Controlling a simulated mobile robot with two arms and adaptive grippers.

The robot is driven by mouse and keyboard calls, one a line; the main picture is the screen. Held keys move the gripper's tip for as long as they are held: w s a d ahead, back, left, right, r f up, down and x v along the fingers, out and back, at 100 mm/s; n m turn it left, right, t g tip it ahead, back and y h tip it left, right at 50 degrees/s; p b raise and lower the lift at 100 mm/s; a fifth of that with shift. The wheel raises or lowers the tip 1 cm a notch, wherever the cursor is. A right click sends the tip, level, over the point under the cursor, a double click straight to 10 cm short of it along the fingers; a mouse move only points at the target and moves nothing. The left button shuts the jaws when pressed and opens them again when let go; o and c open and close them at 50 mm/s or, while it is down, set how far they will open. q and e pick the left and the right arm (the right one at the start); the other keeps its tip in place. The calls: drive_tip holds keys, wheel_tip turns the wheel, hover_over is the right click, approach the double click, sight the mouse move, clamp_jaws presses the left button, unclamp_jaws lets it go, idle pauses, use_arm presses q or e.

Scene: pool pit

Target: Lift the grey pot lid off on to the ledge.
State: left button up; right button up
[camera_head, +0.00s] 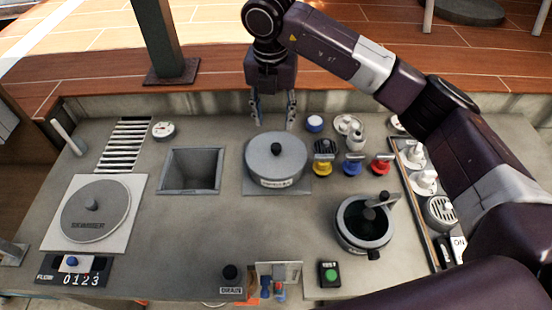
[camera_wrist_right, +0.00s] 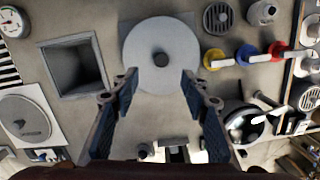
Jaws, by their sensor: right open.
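The grey pot lid (camera_head: 276,157) is round with a dark knob (camera_head: 276,149) at its centre. It sits on the pot (camera_head: 274,182), which stands on a square plate in the middle of the concrete ledge (camera_head: 200,225). My right gripper (camera_head: 272,122) is open and empty, fingers down, above and behind the lid. In the right wrist view the lid (camera_wrist_right: 161,55) lies beyond the spread fingertips (camera_wrist_right: 160,84), with the knob between them in the picture and apart from both. My left gripper is not in view.
A square basin (camera_head: 192,170) is left of the pot, and the skimmer lid (camera_head: 96,210) is farther left. Yellow, blue and red valves (camera_head: 353,165) stand close on the right, with a strainer pot (camera_head: 364,222) nearer. The ledge in front of the basin is clear.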

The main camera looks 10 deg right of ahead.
sight(276, 146)
wheel_tip(276, 146, down, 3)
drive_tip(key=shift+w+r+b, duration=0.15)
drive_tip(key=shift+r+b, duration=0.05)
drive_tip(key=shift+b, duration=0.55)
drive_tip(key=shift+f, duration=0.2)
wheel_tip(276, 146, down, 2)
drive_tip(key=shift+w+d+f+p, duration=0.1)
drive_tip(key=shift+d+p, duration=0.05)
drive_tip(key=shift+p, duration=0.4)
drive_tip(key=f, duration=0.1)
drive_tip(key=f+p, duration=0.2)
drive_tip(key=f, duration=0.1)
drive_tip(key=shift+d+f, duration=0.1)
drive_tip(key=shift+d, duration=0.15)
drive_tip(key=shift+w+f+p, duration=0.15)
drive_tip(key=shift+f+p, duration=0.15)
drive_tip(key=shift+f, duration=0.2)
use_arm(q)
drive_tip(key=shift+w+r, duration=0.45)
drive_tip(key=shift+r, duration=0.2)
use_arm(e)
clamp_jaws()
